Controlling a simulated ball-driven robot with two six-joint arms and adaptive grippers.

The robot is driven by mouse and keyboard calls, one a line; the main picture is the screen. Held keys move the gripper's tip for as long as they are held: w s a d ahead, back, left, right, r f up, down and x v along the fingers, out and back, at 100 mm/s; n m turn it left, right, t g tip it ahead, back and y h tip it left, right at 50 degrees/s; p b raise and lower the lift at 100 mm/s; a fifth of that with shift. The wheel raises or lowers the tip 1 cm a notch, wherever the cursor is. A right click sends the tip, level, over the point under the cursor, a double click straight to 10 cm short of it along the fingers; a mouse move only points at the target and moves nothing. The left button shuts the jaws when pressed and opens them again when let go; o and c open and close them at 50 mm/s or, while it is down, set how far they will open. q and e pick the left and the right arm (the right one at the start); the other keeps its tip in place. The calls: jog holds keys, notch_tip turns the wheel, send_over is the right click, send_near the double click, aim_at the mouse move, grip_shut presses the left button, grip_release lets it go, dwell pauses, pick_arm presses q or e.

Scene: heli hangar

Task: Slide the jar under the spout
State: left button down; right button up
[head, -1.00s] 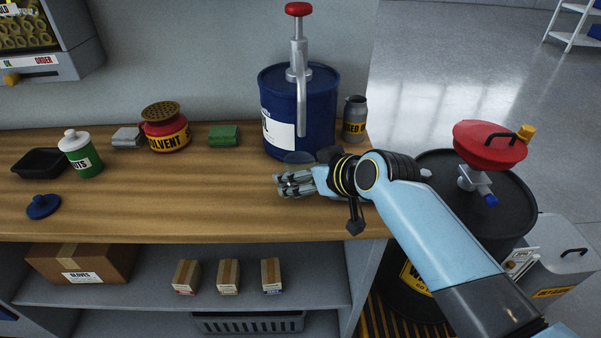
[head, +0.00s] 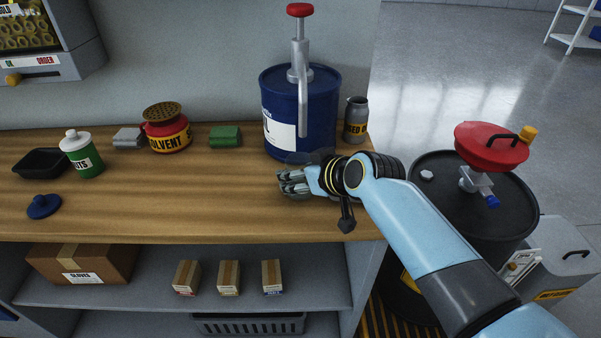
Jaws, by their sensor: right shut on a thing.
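A blue drum (head: 325,127) stands at the back of the wooden bench with a red-topped pump (head: 298,45) on it. The pump's grey spout (head: 303,112) hangs down the drum's front. A clear jar (head: 297,157) shows only as a faint round rim below the spout, just behind my right gripper. The rest of it is hidden or too transparent to make out. My right gripper (head: 289,184) is low at the bench top in front of the drum, shut on the jar. The exact contact is hidden by the fingers. My left gripper is not in view.
A grey can (head: 355,118) stands right of the drum. Left are a green block (head: 225,136), a solvent can (head: 164,133), a green-labelled bottle (head: 82,160), a black tray (head: 38,162) and a blue lid (head: 43,206). The bench's middle front is clear.

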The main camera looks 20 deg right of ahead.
jog(key=shift+c, duration=1.1)
jog(key=o, duration=1.4)
jog(key=shift+c, duration=0.2)
jog(key=shift+s, duration=0.1)
jog(key=v, duration=1.2)
